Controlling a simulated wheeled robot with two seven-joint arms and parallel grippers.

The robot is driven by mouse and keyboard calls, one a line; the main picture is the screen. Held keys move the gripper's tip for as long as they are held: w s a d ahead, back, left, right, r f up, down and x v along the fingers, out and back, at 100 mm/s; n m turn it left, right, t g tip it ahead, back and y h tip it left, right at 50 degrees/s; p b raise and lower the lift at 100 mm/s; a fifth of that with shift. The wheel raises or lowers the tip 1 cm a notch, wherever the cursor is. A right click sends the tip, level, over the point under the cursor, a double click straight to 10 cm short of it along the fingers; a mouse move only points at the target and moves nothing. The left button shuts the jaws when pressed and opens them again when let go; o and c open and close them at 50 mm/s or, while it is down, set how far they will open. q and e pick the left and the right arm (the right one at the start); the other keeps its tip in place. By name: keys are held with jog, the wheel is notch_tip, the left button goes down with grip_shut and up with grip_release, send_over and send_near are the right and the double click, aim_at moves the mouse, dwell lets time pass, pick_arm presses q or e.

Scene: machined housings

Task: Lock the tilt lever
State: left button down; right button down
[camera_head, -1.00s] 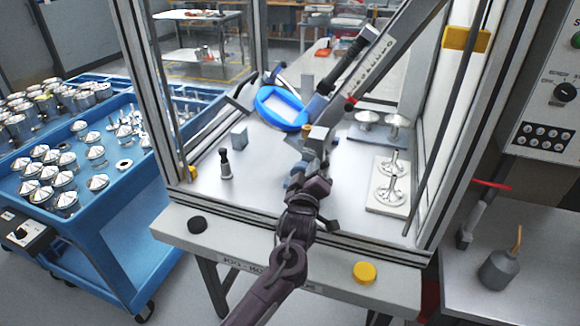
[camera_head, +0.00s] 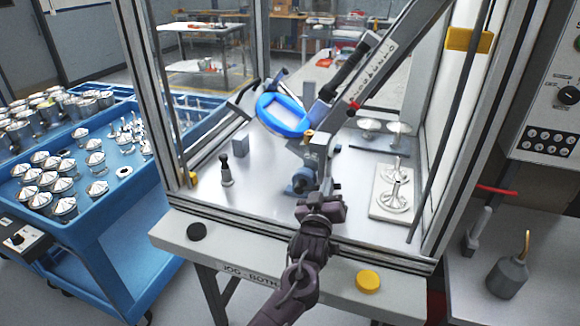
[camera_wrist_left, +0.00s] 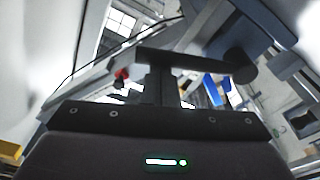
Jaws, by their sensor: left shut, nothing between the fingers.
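The tilting fixture stands inside the framed cell, with a blue ring-shaped part (camera_head: 283,115) at its upper left and a grey-blue pivot block (camera_head: 318,150) below. My left gripper (camera_head: 326,178) reaches in from the front, shut and empty, just in front of this block. In the left wrist view, a dark bar with a rounded end (camera_wrist_left: 215,62), which looks like the tilt lever, crosses just beyond the fingers (camera_wrist_left: 163,85). I cannot tell whether they touch. In the head view the gripper and block hide the lever. My right gripper is not in view.
A white plate with metal parts (camera_head: 378,205) lies right of the gripper, with a dark-edged plate behind it. A small dark-topped peg (camera_head: 225,170) and a grey block (camera_head: 240,145) stand left. Cell posts flank the opening. A yellow button (camera_head: 368,281) sits on the front edge.

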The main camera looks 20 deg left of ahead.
pick_arm(q)
jog(key=shift+f, duration=0.1)
dwell(0.3)
jog(key=s+a+r, duration=0.1)
jog(key=s+r, duration=0.1)
jog(key=s, duration=0.7)
jog(key=shift+r, duration=0.3)
jog(key=shift+a+f, duration=0.1)
